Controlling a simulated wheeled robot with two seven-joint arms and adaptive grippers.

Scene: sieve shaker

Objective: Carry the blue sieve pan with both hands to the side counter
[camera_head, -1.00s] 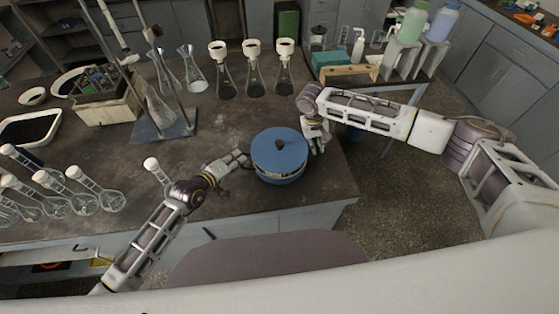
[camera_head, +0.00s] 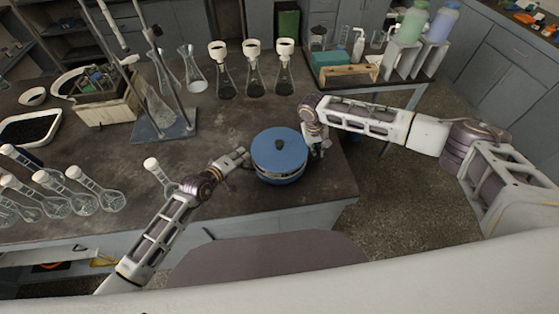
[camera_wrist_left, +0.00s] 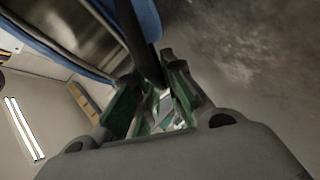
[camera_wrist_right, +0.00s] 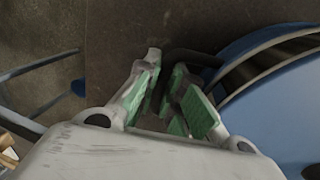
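The blue sieve pan (camera_head: 280,152), with a blue lid, dark knob and metal band, sits upright on the dark bench near its front right corner. My left gripper (camera_head: 241,157) is at the pan's left side. In the left wrist view its green-padded fingers (camera_wrist_left: 155,98) are apart, with a dark handle (camera_wrist_left: 143,50) at their tips. My right gripper (camera_head: 317,146) is at the pan's right side. Whether either handle is touched is unclear.
The side counter (camera_head: 400,84) at the back right holds a teal box (camera_head: 332,62), a wooden rack (camera_head: 350,73) and bottles (camera_head: 412,24). Flasks with white funnels (camera_head: 253,75) stand behind the pan. Round flasks (camera_head: 85,200) lie at left. Open floor separates the bench and side counter.

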